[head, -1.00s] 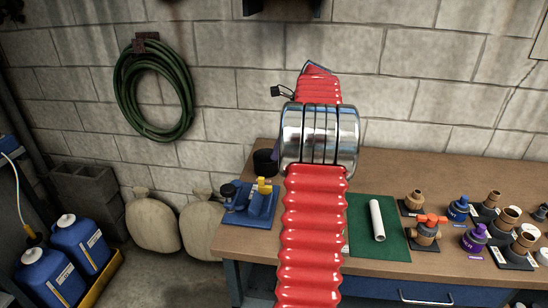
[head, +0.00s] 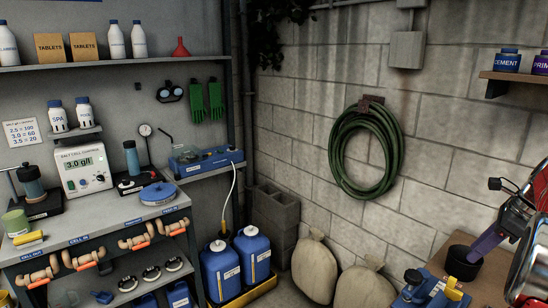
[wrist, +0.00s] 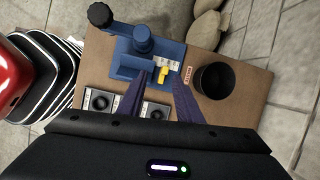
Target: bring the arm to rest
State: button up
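My gripper (wrist: 163,82) shows in the wrist view with two dark purple fingers spread apart and nothing held between them. It is above the workbench. Beyond the fingertips is a blue vise-like tool (wrist: 140,55) with a black knob and a yellow piece (wrist: 164,74). A black round cup (wrist: 213,80) stands to the right of the fingers. In the head view, my gripper (head: 490,242) is at the right edge, with a purple finger near the black cup (head: 464,262); most of my arm is cut off.
A brown workbench (head: 440,240) is at the right. A green hose (head: 365,150) hangs on the block wall. A grey bench (head: 100,225) with pipe fittings is at the left. The floor between is partly clear.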

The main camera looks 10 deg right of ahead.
jog(key=a+r+n+h, duration=0.15)
jog(key=a+n, duration=0.25)
jog(key=a, duration=0.6)
jog(key=a+r+n, duration=0.3)
jog(key=a+n, duration=0.2)
jog(key=a, duration=0.4)
jog(key=a+r+n, duration=0.2)
jog(key=a+n, duration=0.2)
jog(key=a, duration=0.6)
jog(key=s+a+f+n+t, duration=0.1)
jog(key=s+a+f+n, duration=0.2)
jog(key=s+a+n, duration=0.4)
jog(key=s+a+f+n, duration=0.4)
jog(key=s+a+n, duration=0.3)
jog(key=a, duration=0.5)
jog(key=shift+a+n+t, duration=0.2)
jog(key=shift+n+t, duration=0.2)
jog(key=shift+n, duration=0.6)
jog(key=shift+d+f+h, duration=0.1)
jog(key=shift+h, duration=0.15)
